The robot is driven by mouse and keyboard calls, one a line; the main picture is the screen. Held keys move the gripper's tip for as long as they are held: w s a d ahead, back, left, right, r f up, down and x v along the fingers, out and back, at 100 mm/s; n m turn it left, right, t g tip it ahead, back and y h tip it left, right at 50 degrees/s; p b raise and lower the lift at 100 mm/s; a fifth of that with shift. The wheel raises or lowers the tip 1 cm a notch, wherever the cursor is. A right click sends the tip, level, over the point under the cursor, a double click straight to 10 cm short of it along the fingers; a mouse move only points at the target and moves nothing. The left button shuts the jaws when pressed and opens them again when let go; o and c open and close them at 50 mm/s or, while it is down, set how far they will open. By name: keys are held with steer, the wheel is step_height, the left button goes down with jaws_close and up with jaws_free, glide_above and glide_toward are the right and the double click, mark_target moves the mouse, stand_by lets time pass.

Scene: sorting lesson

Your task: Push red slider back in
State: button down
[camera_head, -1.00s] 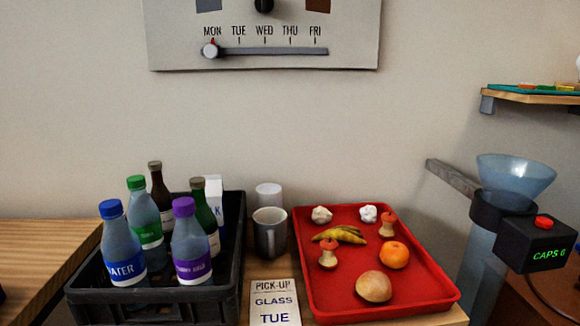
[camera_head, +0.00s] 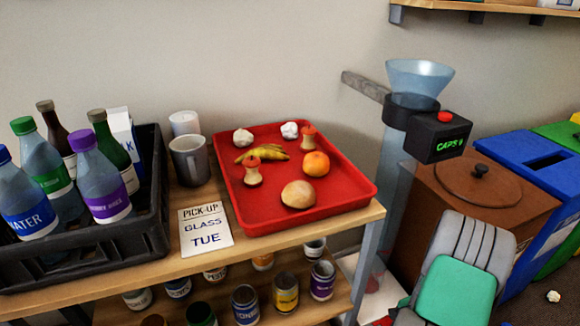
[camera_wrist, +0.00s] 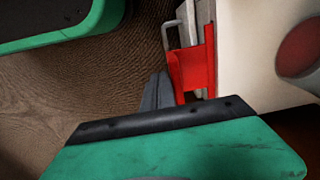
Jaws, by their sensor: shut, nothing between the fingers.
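The red slider (camera_wrist: 197,68) shows in the wrist view as a bright red, angular piece beside a pale metal bracket (camera_wrist: 187,25). It sits against the side of a cream-white body (camera_wrist: 240,60) with a round red part (camera_wrist: 302,48) at the right. My gripper (camera_wrist: 157,88) is shut and empty, its grey fingers just left of the slider's lower part. I cannot tell whether they touch it. The green and black part across the bottom hides what lies below. In the head view I cannot make out the slider or my fingers clearly.
In the head view, a red tray (camera_head: 258,213) and a black crate (camera_head: 150,205) with bottles stand on the shelf top. A funnel (camera_head: 420,78) on a tube stands right of it. A brown lidded bin (camera_head: 440,195) and a blue bin (camera_head: 520,150) are further right.

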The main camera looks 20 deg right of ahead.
steer(key=shift+w, duration=0.1)
stand_by(0.3)
step_height(320, 180, up, 8)
steer(key=s+p, duration=0.2)
steer(key=p, duration=0.5)
steer(key=shift+s, duration=0.25)
steer(key=shift+s+d, duration=0.1)
steer(key=shift+d, duration=0.05)
